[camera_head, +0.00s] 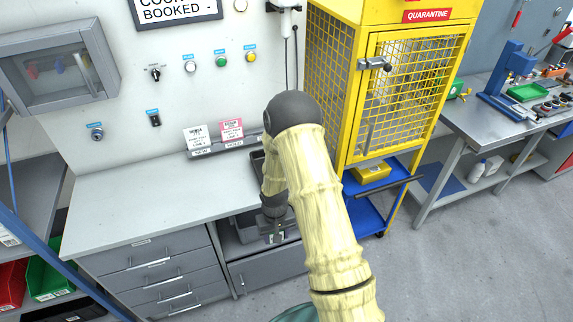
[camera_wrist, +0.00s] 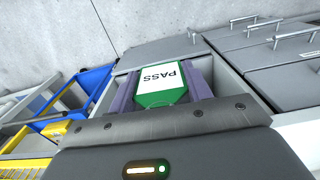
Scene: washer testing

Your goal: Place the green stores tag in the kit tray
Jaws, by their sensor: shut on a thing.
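In the head view my gripper (camera_head: 277,236) points down in front of the bench, beside the drawers; the tag is too small to make out clearly there. A dark tray (camera_head: 257,162) on the worktop is mostly hidden behind my arm. I cannot tell whether it is the kit tray.
The grey bench (camera_head: 130,205) has closed drawers (camera_head: 150,265) at left and an open bay below. The floor at right is clear.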

